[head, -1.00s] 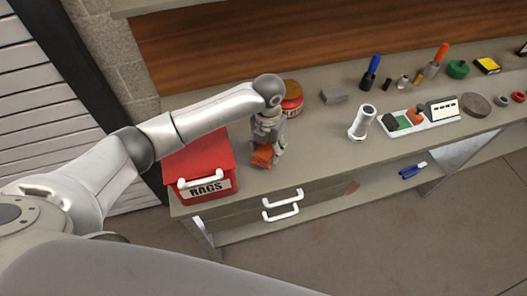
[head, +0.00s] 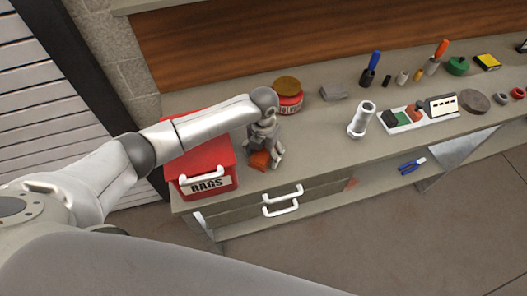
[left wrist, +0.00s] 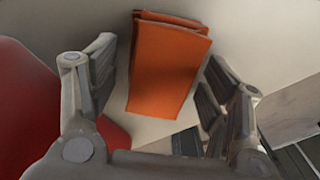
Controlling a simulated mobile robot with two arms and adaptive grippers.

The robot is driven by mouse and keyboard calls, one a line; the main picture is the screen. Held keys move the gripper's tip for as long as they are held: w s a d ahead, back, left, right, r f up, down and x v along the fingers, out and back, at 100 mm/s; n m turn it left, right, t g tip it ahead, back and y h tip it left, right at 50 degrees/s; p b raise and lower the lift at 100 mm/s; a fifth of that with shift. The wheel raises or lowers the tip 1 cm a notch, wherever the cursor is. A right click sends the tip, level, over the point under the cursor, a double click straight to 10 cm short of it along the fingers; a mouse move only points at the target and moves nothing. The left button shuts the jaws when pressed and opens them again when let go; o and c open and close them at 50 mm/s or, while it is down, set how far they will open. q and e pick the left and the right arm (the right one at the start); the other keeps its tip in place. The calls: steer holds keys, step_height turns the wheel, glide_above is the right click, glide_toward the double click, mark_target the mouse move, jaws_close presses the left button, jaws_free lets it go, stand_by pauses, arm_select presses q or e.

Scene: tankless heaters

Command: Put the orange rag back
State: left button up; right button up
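The orange rag (head: 259,160) is folded and lies on the workbench, just right of the red box; my left gripper hides part of it in the head view. My left gripper (head: 264,157) is above the rag, pointing down. In the left wrist view the rag (left wrist: 168,62) shows between the two fingers (left wrist: 160,52), with a gap on each side, so the gripper is open. The red box (head: 205,158) labelled RAGS has a white handle and stands at the bench's left end. Its red side also shows in the left wrist view (left wrist: 25,115). My right gripper is not in view.
A red tin with a brown lid (head: 288,95) stands behind my left gripper. A grey block (head: 333,93), a white cylinder (head: 361,120) and a white tray (head: 420,122) with small items are further right. Drawers with white handles (head: 283,201) are below the bench top.

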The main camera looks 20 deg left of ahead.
mark_target(264, 153)
arm_select(q)
steer(key=shift+r, duration=0.6)
step_height(264, 153, up, 11)
steer(key=b, duration=0.2)
stand_by(0.4)
